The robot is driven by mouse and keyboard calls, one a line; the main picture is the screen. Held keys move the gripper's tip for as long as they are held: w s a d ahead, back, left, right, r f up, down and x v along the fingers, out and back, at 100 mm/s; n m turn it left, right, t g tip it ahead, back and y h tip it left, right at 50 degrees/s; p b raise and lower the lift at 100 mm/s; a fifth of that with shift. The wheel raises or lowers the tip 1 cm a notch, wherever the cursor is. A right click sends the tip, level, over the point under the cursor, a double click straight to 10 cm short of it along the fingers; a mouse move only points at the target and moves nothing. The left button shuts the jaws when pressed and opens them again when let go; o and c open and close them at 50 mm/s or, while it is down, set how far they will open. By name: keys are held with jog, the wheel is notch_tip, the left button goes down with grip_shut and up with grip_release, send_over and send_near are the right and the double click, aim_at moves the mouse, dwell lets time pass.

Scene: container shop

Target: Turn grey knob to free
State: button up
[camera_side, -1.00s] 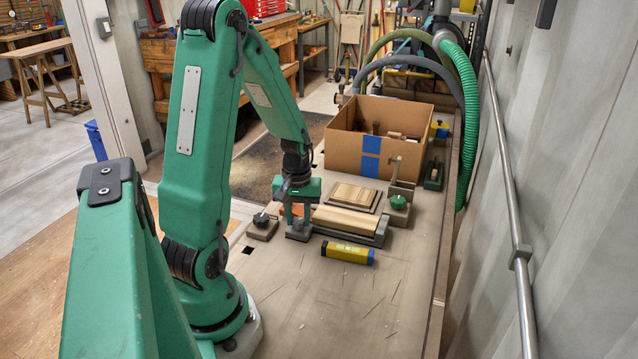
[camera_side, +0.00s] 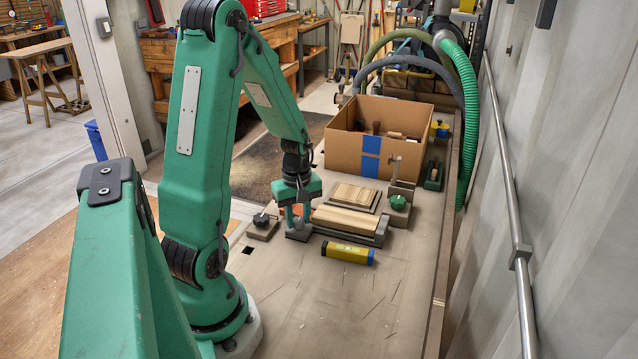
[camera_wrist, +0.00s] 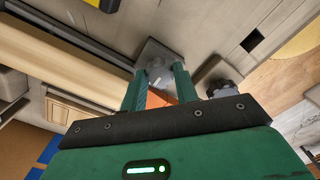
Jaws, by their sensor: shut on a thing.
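The grey knob (camera_wrist: 157,72) sits between my gripper's two green fingers in the wrist view, on a grey square base plate. A small pale pointer mark shows on it. My gripper (camera_wrist: 158,82) points down and is shut on the knob. In the side view my gripper (camera_side: 295,213) is over the grey base plate (camera_side: 298,236), at the left end of a wooden board in a grey holder. The fingers partly hide the knob there. Any label for its positions is too small or hidden.
A dark knob on a brown block (camera_side: 262,226) stands close left of my gripper. A green knob (camera_side: 397,202) and stacked boards (camera_side: 354,195) are to the right, with a cardboard box (camera_side: 345,158) behind.

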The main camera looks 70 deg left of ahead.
aim_at(298, 220)
jog(key=o, duration=1)
jog(key=shift+r, duration=0.1)
jog(key=shift+r, duration=3.85)
jog(key=s+d+r+m+t, duration=0.1)
jog(key=d+r+m+t, duration=0.1)
jog(key=d+r+m, duration=0.2)
jog(key=s+d+r+m+t, duration=0.1)
jog(key=d+r+m, duration=0.4)
jog(key=d+m, duration=0.3)
jog(key=d+r+m+t, duration=0.2)
jog(key=d+r+m, duration=0.2)
jog(key=d, duration=0.5)
jog(key=shift+s+r+m+t, duration=0.2)
jog(key=shift+s+m+t, duration=0.15)
jog(key=shift+m, duration=0.75)
